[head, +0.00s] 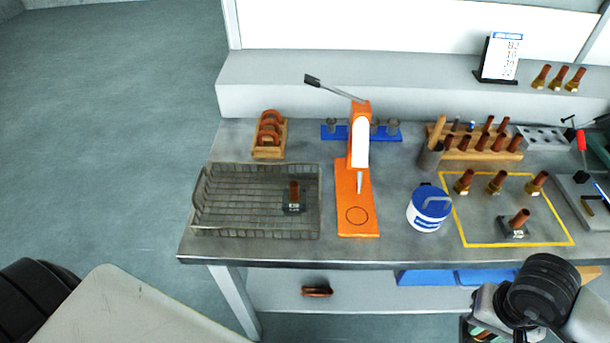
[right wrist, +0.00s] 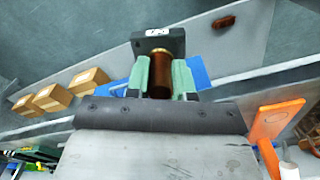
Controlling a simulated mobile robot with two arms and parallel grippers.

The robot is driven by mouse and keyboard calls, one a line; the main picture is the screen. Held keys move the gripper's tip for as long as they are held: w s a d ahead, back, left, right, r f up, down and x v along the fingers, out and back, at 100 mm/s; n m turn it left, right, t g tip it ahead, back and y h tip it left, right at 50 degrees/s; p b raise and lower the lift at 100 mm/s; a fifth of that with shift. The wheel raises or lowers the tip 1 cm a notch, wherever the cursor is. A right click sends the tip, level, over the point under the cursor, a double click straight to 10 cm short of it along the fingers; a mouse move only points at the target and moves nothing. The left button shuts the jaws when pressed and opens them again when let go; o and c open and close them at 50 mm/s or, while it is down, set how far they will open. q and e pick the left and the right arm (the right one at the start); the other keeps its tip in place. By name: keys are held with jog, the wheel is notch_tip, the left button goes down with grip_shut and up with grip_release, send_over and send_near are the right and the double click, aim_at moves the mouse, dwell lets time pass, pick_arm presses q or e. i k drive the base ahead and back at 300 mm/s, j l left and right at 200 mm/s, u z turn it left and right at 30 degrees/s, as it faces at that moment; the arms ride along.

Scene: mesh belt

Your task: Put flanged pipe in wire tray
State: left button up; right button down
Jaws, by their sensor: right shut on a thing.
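The wire tray (head: 212,218) is a grey mesh basket at the left of the bench. One flanged pipe (head: 294,190), copper with a dark square labelled base, stands in its right part. Another (head: 519,220) stands tilted inside the yellow outline at the right. My right gripper (right wrist: 161,78) is shut on a third flanged pipe (right wrist: 159,40), whose copper tube is between the green fingers with its dark labelled flange beyond them. In the head view the right gripper (head: 478,328) is low at the right, in front of the bench edge, mostly hidden by my wrist. My left gripper is out of view.
An orange press (head: 357,190) with a lever stands just right of the tray, and a blue-and-white tub (head: 428,208) stands right of it. Several copper pipes with brass ends stand at the right. A wooden rack (head: 270,150) is behind the tray. The tray's left and middle are empty.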

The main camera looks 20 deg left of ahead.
aim_at(227, 201)
jog(key=k+j, duration=0.1)
jog(key=j, duration=0.45)
jog(key=k+j, duration=0.1)
jog(key=j, duration=1)
jog(key=k+j, duration=0.15)
jog(key=j, duration=0.4)
jog(key=k+j, duration=0.1)
jog(key=j, duration=0.45)
jog(key=k+j, duration=0.1)
jog(key=j, duration=0.4)
